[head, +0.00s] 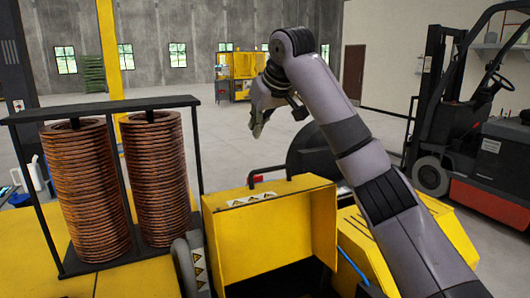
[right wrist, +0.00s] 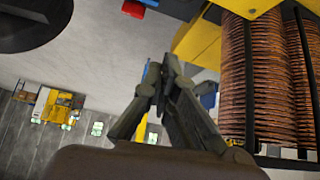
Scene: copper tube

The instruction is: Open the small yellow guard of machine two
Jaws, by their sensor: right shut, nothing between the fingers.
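The yellow guard (head: 275,240) stands at the front middle in the head view. It is a hollow box-shaped cover tipped up, with its open side toward me and a dark opening below it. Warning stickers show along its top edge. My right gripper (head: 260,125) is above and beyond the guard, apart from it. In the right wrist view its fingers (right wrist: 167,68) are together with nothing between them. A yellow machine part (right wrist: 198,42) shows there, but I cannot tell whether it is the guard. My left gripper is not in view.
Two copper tube coils (head: 85,190) stand in a black frame (head: 100,108) left of the guard. A red-tipped part (head: 258,179) is behind the guard. A forklift (head: 470,120) stands at the right. Open floor (head: 180,130) lies beyond, with another yellow machine (head: 240,75) far back.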

